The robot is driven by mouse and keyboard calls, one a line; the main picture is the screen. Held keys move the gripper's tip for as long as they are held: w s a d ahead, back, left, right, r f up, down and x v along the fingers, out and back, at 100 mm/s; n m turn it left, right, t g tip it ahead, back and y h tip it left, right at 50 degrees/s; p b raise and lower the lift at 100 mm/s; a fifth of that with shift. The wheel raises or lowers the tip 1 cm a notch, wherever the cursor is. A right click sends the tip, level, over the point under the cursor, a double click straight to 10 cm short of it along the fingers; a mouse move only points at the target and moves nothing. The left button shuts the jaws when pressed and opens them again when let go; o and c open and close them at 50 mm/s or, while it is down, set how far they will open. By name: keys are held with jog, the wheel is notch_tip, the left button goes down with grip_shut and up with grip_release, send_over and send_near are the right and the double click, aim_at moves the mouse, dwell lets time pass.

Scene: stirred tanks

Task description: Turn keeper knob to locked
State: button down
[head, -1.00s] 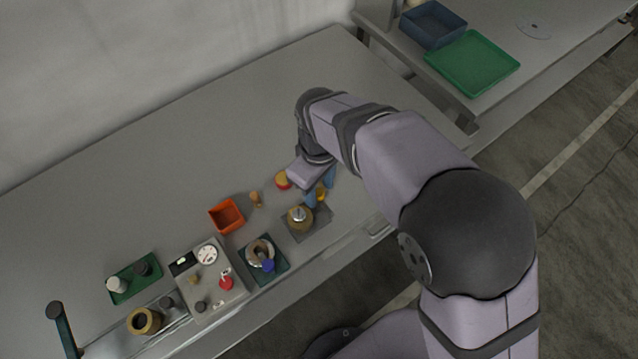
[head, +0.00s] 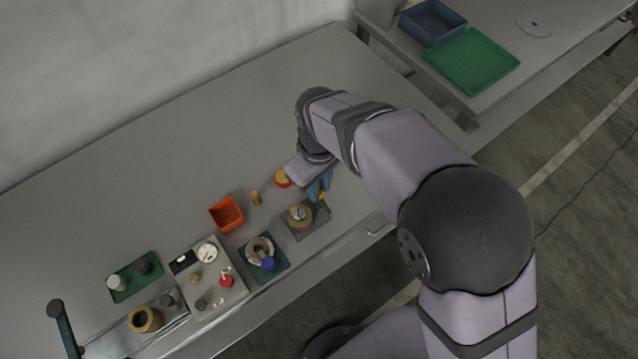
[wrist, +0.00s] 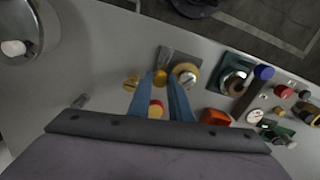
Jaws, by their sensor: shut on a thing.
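A yellow knob (wrist: 160,77), apparently the keeper knob, stands at the edge of a dark grey plate (wrist: 165,55). A round brass-coloured vessel (wrist: 185,73) with a pale metal top stands on the same plate. My gripper (wrist: 161,75) has its two blue fingers either side of the yellow knob and is shut on it. In the head view my gripper (head: 321,191) reaches down beside the vessel (head: 299,216), and its fingers hide most of the yellow knob (head: 322,197). The knob's markings and its turn position cannot be made out.
A red-and-yellow round piece (head: 282,178), a small tan peg (head: 255,197) and an orange bin (head: 227,214) lie nearby. A dark green-based unit (head: 263,258) and a grey control panel (head: 208,280) stand to the left.

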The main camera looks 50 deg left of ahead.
jog(key=m, duration=0.8)
jog(key=shift+m, duration=0.3)
jog(key=m, duration=0.4)
jog(key=shift+a, duration=0.1)
jog(key=shift+m+p, duration=0.3)
jog(key=shift+m, duration=1.8)
jog(key=shift+r, duration=0.1)
jog(key=c, duration=1.6)
grip_release()
